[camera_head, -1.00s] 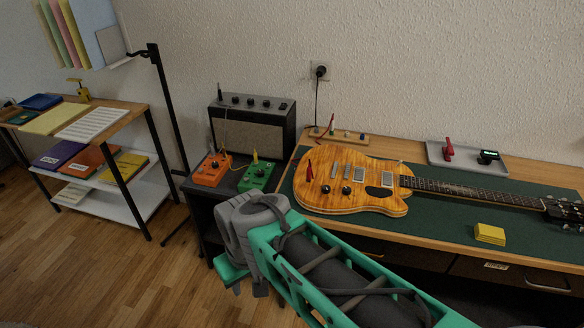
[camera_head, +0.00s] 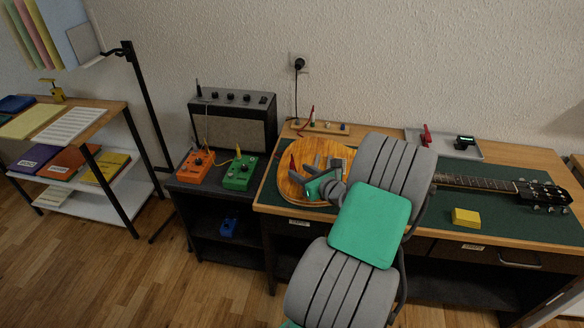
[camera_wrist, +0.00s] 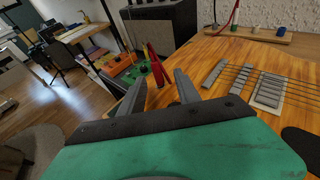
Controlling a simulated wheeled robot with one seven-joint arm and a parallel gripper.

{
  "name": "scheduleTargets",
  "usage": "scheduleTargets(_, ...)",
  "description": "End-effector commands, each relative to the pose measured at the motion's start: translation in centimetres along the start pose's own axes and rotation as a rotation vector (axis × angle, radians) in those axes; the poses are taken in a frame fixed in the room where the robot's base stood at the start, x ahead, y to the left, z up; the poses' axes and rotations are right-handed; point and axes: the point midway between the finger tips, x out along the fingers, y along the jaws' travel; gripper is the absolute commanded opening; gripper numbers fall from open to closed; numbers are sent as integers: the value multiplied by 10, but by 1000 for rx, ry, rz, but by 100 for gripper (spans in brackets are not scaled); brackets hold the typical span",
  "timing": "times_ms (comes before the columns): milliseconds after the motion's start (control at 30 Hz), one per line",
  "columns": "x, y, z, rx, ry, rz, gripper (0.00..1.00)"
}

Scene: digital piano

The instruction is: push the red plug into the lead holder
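A red plug (camera_head: 293,162) stands up, slightly tilted, at the left part of the orange guitar (camera_head: 280,180). In the wrist view the red plug (camera_wrist: 154,64) shows just beyond and between the fingers of my gripper (camera_wrist: 155,84). The gripper is open with nothing held; I cannot tell whether the plug reaches between the fingertips. In the head view my gripper (camera_head: 309,176) is over the guitar, right of the plug.
A grey tray (camera_head: 468,153) with a red clamp (camera_head: 426,135) is at the back right. A yellow block (camera_head: 465,217) lies on the green mat (camera_head: 510,225). Orange (camera_head: 195,167) and green (camera_head: 239,173) pedals and an amplifier (camera_head: 235,122) stand left of the guitar.

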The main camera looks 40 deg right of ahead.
Motion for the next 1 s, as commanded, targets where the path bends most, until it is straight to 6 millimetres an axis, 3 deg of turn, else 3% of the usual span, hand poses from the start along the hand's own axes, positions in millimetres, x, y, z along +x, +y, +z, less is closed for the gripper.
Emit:
scheduleTargets(300, 51, 5, -2, -6, 1, 3, 39)
scheduleTargets(533, 53, 4, -2, -6, 2, 1, 39)
scheduleTargets(1000, 53, 4, -2, -7, 2, 1, 2)
